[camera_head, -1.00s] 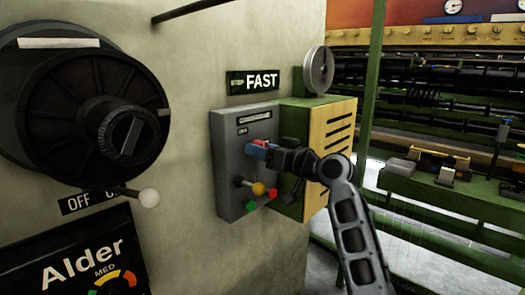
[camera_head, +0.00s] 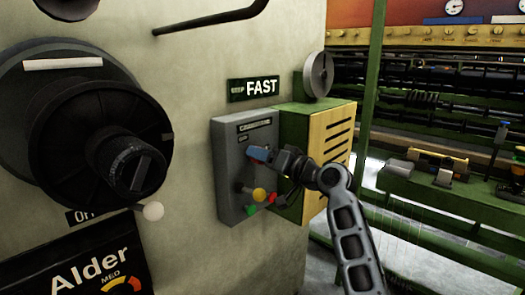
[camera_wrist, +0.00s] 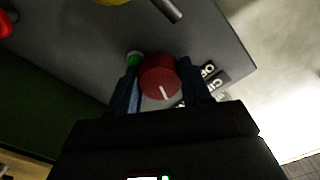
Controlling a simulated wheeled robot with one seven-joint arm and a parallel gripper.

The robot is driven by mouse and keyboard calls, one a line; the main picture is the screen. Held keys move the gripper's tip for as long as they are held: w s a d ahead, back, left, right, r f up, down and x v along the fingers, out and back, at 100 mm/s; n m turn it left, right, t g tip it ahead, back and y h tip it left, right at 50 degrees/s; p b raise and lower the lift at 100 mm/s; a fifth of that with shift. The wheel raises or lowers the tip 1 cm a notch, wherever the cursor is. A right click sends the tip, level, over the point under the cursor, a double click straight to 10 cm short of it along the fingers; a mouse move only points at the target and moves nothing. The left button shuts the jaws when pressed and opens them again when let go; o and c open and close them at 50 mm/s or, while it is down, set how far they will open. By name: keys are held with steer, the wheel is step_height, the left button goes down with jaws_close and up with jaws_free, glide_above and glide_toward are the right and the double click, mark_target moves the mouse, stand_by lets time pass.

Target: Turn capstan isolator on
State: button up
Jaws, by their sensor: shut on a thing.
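A grey control box (camera_head: 233,196) hangs on the pale wall, with labels near its top. My gripper (camera_head: 260,154) reaches its upper front from the right. In the wrist view my gripper (camera_wrist: 158,88) has its two blue fingers on either side of a red round knob (camera_wrist: 158,72) and is shut on it. A white line on the knob points toward the bottom of that view. Dark labels with white letters (camera_wrist: 212,78) sit right of the knob, partly hidden by a finger. In the head view the fingers hide the knob.
A lever with a yellow knob (camera_head: 259,195) and green and red buttons sit low on the box. A yellow-fronted green cabinet (camera_head: 329,148) stands close to the right. A large black dial (camera_head: 100,150) and a white ball (camera_head: 153,211) are at left.

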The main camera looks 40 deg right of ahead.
steer(key=m+p, duration=0.5)
steer(key=m, duration=0.2)
steer(key=shift+r, duration=0.2)
steer(key=m+p, duration=0.4)
steer(key=m, duration=0.2)
steer(key=shift+f, duration=0.2)
steer(key=shift+p, duration=0.3)
steer(key=o, duration=1.1)
steer(key=shift+c, duration=0.2)
steer(key=s+b, duration=0.1)
steer(key=s, duration=0.6)
steer(key=shift+s+d, duration=0.15)
steer(key=shift+s, duration=0.25)
